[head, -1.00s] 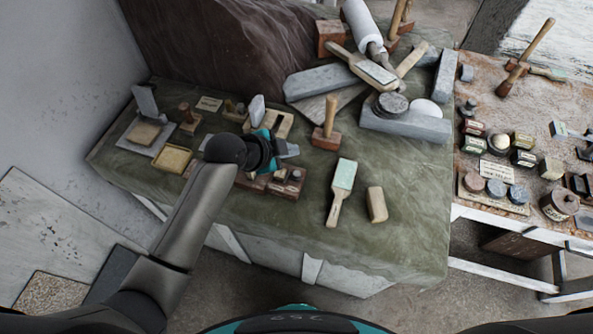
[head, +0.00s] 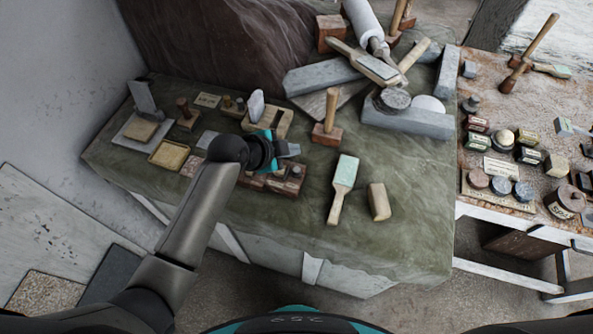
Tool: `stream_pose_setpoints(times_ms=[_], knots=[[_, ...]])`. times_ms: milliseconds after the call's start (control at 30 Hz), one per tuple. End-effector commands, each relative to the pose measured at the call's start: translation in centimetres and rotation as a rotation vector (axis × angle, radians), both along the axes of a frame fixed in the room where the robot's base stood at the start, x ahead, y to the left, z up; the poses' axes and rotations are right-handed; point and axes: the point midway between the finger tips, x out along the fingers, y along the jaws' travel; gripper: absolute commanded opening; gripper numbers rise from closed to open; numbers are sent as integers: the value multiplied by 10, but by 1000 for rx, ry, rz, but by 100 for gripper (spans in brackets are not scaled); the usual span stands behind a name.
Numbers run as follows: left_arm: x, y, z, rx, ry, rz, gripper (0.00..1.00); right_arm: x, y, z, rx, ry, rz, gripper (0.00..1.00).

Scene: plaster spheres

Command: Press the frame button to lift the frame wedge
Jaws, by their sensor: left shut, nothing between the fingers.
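My left gripper (head: 290,150) reaches in from the left over the green-covered table. Its fingers are shut with nothing between them. They are above or close to a dark reddish-brown block with small knobs (head: 289,182), partly hidden by my gripper and wrist. I cannot tell whether they touch it. A pale wooden frame (head: 279,123) with a grey upright rounded piece (head: 256,105) stands just behind my wrist. I cannot tell for sure which part is the frame button or the frame wedge. My right gripper is not in view.
A wooden-handled block (head: 327,130) stands right of my gripper. A green-faced paddle (head: 343,185) and a tan block (head: 379,202) lie farther right. A yellow tray (head: 169,155) lies left. Stone slabs and tools crowd the back right; the front right of the cloth is clear.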

Motion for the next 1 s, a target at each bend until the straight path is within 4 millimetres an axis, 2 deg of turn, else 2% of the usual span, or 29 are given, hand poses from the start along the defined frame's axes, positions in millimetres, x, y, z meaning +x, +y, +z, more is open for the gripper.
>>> stream_pose_setpoints(times_ms=[33,100,433,1000], knots=[[0,0,-11,-1,1,0,0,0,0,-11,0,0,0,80],[0,-1,-18,-2,2,0,0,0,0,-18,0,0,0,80],[0,0,-52,0,0,0,0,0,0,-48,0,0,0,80],[0,0,-55,-1,0,-1,0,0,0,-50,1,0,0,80]])
